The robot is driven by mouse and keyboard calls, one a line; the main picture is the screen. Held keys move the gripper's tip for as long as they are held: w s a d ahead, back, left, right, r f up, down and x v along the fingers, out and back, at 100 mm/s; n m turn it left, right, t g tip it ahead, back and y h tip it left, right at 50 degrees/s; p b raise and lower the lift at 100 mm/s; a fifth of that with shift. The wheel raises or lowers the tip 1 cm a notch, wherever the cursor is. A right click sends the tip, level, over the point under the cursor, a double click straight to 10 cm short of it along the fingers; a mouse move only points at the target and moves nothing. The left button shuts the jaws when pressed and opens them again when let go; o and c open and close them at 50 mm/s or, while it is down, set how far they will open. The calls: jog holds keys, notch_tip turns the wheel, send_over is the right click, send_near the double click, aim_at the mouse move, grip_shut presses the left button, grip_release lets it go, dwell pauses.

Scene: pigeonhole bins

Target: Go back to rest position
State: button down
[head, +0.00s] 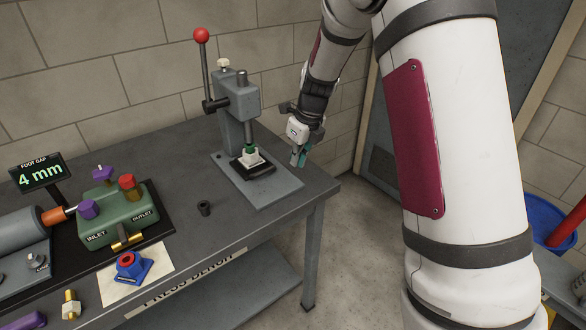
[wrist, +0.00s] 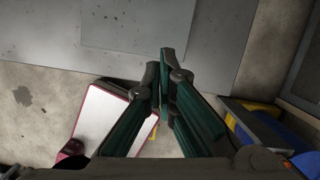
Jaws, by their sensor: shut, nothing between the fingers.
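My gripper (head: 299,157) is at the right end of the workbench, beside the grey press (head: 235,110) and at about the height of its base. Its teal fingers point down. In the wrist view my gripper (wrist: 162,75) shows its two fingers close together at the tips, with nothing held. It is apart from the press. My arm reaches in from the right side of the head view.
The workbench (head: 180,160) carries a green valve block (head: 118,215), a blue part with a red ring (head: 130,266), a small dark cylinder (head: 204,208) and a "4 mm" display (head: 40,173). A blue bin (head: 545,222) stands at right. Floor is clear by the bench's right end.

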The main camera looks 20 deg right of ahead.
jog(key=s+a+r+n+t, duration=0.1)
jog(key=s+a+r+n, duration=0.2)
jog(key=s+r+n, duration=1.25)
jog(key=s+r+n+t+h, duration=0.1)
jog(key=s+r+n, duration=0.1)
jog(key=s+n, duration=1.3)
jog(key=s, duration=0.3)
jog(key=shift+s+r, duration=0.25)
jog(key=shift+r, duration=0.1)
